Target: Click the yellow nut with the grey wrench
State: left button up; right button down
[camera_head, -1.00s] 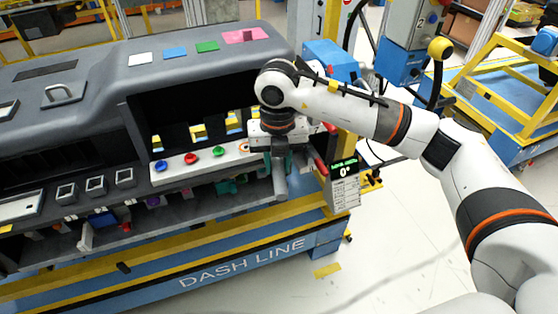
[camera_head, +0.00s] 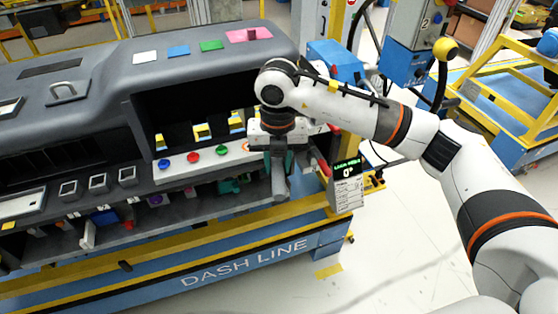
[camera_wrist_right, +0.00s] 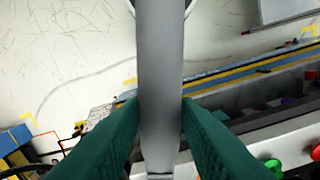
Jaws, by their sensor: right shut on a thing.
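My right gripper (camera_head: 279,162) has teal fingers and is shut on the grey wrench (camera_head: 280,186), in front of the dashboard module's right end. The wrench hangs down below the fingers in the head view. In the right wrist view its grey shaft (camera_wrist_right: 160,75) runs up the middle between the two teal fingers (camera_wrist_right: 160,130), and its far end is cut off at the top. I cannot pick out the yellow nut in either view; the wrist and gripper cover part of the dashboard there. My left gripper is not in view.
A white strip with blue, red and green buttons (camera_head: 193,155) lies left of the gripper. Yellow-marked parts (camera_head: 203,131) stand behind it. A small display (camera_head: 346,171) reading 0° stands to the right. A lower shelf holds loose parts. The floor (camera_head: 400,225) right of the bench is clear.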

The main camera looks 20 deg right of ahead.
jog(key=shift+w+a+m, duration=0.1)
jog(key=shift+a+m, duration=0.2)
dwell(1.0)
jog(key=shift+w+a+f+m+b, duration=0.1)
jog(key=shift+w+a+m+b, duration=0.1)
jog(key=shift+a+m+b, duration=0.25)
dwell(1.1)
jog(key=shift+s+d+n, duration=0.2)
jog(key=shift+d+n, duration=0.15)
dwell(0.4)
jog(key=shift+r+p, duration=1.25)
jog(key=shift+r, duration=1.8)
